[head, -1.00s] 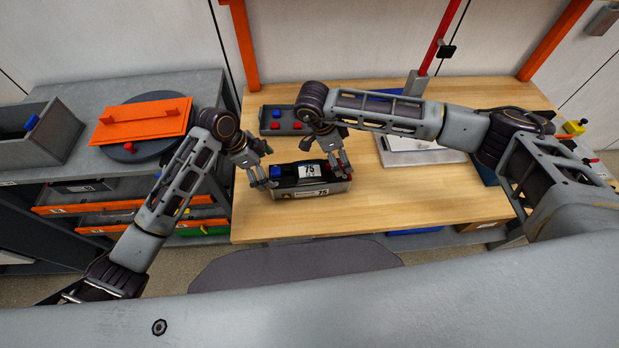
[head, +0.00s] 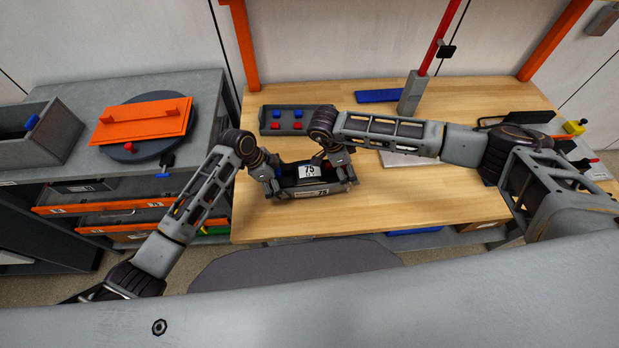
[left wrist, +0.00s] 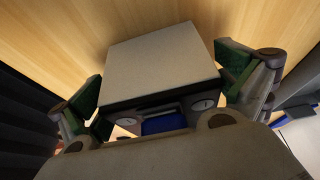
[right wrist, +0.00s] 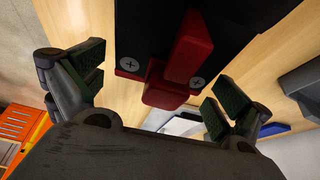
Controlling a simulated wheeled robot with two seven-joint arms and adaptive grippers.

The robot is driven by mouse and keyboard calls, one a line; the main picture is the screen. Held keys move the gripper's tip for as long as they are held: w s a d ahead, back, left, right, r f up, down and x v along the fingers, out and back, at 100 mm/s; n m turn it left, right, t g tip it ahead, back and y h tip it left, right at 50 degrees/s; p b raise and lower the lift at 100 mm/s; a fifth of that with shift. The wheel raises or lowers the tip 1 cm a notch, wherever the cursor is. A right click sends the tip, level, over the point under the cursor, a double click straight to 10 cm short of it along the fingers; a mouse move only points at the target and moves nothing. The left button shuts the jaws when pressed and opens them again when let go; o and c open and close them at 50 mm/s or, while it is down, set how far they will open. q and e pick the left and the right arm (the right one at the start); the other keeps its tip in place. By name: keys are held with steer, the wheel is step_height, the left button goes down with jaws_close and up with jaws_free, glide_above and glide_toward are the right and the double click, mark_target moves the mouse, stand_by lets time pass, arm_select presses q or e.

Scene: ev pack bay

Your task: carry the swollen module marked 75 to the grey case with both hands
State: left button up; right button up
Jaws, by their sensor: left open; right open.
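The module marked 75 (head: 311,191) is a dark block with a white label on top, lying on the wooden bench. My left gripper (head: 272,186) is open at its left end. In the left wrist view, the module's pale end (left wrist: 160,65) lies between the green finger pads, with a blue part below it. My right gripper (head: 338,166) is open at its right end. In the right wrist view, the module's red terminal (right wrist: 188,55) lies between the spread fingers. I cannot tell whether any pad touches. An open grey box (head: 62,140), possibly the grey case, stands on the left shelf.
A tray (head: 283,121) with red and blue pieces sits just behind the module. An orange plate (head: 140,122) lies on a dark round base on the left shelf. A red post (head: 436,45) stands at the back of the bench. The bench front is clear.

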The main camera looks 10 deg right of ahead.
arm_select(q)
steer(key=c, duration=1.8)
arm_select(e)
steer(key=c, duration=1.8)
arm_select(q)
steer(key=shift+r, duration=0.1)
arm_select(e)
steer(key=shift+r, duration=0.1)
steer(key=shift+c, duration=0.6)
